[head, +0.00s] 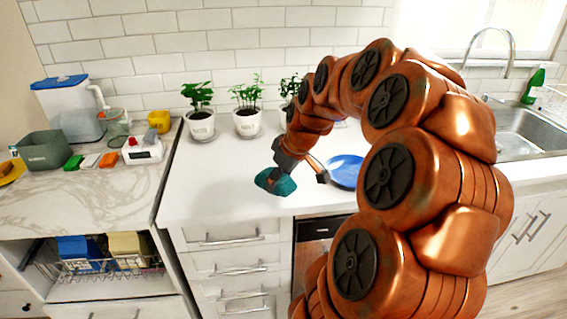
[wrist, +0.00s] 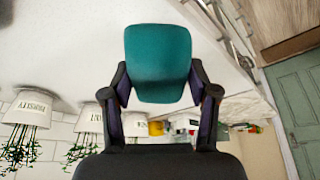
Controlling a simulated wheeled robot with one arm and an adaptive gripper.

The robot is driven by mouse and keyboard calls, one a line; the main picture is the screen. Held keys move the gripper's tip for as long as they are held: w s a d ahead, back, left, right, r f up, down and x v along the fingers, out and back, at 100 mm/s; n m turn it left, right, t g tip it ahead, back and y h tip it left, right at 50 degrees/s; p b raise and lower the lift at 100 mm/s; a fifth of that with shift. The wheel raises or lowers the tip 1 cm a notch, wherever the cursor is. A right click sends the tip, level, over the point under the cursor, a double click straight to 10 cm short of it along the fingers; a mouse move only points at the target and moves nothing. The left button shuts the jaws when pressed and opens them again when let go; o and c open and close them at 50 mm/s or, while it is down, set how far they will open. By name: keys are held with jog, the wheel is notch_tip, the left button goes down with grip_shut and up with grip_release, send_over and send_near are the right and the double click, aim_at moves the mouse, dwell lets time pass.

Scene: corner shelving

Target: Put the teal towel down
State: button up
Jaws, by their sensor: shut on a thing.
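The teal towel (head: 276,183) looks like a small folded block at the end of my arm in the head view, over the front part of the white counter. In the wrist view the towel (wrist: 158,60) sits between the two dark fingers of my gripper (wrist: 162,88), which is shut on it. My gripper (head: 289,162) is partly hidden by its own links in the head view. I cannot tell whether the towel touches the counter (head: 225,175).
A blue plate (head: 346,170) lies right of the towel. Potted plants (head: 247,120) line the wall behind. The marble counter (head: 110,185) at left holds a grey-green bin (head: 45,151) and coloured blocks. A sink (head: 520,130) is at right. The counter left of the towel is clear.

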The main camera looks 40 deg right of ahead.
jog(key=w+d+p, duration=0.1)
jog(key=w+d, duration=0.1)
jog(key=d, duration=0.1)
jog(key=w+d+f+p, duration=0.1)
jog(key=w+d, duration=0.2)
jog(key=d, duration=0.1)
jog(key=w+d+p, duration=0.1)
jog(key=w+d, duration=0.1)
jog(key=d, duration=0.2)
jog(key=shift+w+f, duration=0.15)
jog(key=shift+w, duration=0.2)
jog(key=shift+f+p, duration=1.05)
jog(key=shift+f, duration=0.7)
jog(key=shift+f+b, duration=0.3)
jog(key=shift+b, duration=0.05)
jog(key=o, duration=1)
jog(key=shift+r, duration=0.1)
jog(key=shift+r+p, duration=0.2)
jog(key=shift+p, duration=0.15)
jog(key=b+v, duration=0.3)
jog(key=v, duration=0.9)
jog(key=shift+b, duration=0.35)
